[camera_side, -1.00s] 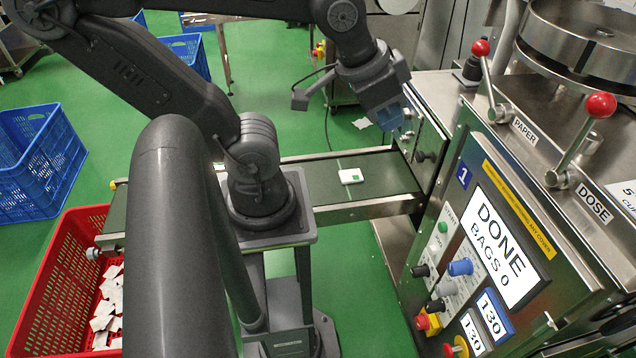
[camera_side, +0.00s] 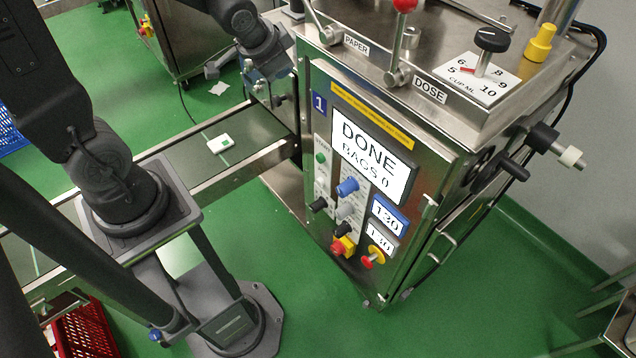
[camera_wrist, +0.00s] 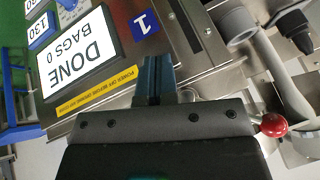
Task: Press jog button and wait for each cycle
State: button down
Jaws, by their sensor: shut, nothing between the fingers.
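The packing machine's control panel has a display (camera_side: 370,160) reading DONE, BAGS 0. Below it are a green button (camera_side: 320,157), a blue knob (camera_side: 347,187), black and grey knobs, and a red-and-yellow switch (camera_side: 343,246). The small labels are unreadable, so I cannot tell which control is the jog button. My gripper (camera_wrist: 153,75) is shut and empty in the wrist view, near the panel's top edge beside the blue number 1 plate (camera_wrist: 145,22); the display (camera_wrist: 85,50) shows upside down. In the side view my gripper is at the machine's upper left, away from the buttons, its fingertips unclear.
A white packet with a green mark (camera_side: 220,144) lies on the conveyor belt (camera_side: 180,150). Red-knobbed levers stand on the machine top; one knob (camera_wrist: 271,125) is close to my gripper in the wrist view. A red crate (camera_side: 85,335) sits at the lower left.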

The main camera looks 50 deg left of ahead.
jog(key=w+a+f+m, duration=0.25)
jog(key=w+f, duration=0.25)
jog(key=f, duration=0.5)
jog(key=m+t+h, duration=0.2)
jog(key=h, duration=0.3)
send_near(320, 182)
jog(key=a+f, duration=0.2)
jog(key=a, duration=0.1)
jog(key=s+d+f+n+t+h, duration=0.1)
jog(key=s+d+f+h, duration=0.1)
jog(key=s+d+f, duration=0.2)
notch_tip(320, 182, down, 3)
jog(key=s, duration=0.2)
jog(key=shift+s+r+h, duration=0.2)
jog(key=shift+s+h, duration=0.1)
jog(key=shift+s, duration=0.1)
jog(key=shift+w+d, duration=0.1)
jog(key=shift+w, duration=0.05)
jog(key=w, duration=0.8)
jog(key=shift+w, duration=0.3)
jog(key=shift+w, duration=0.4)
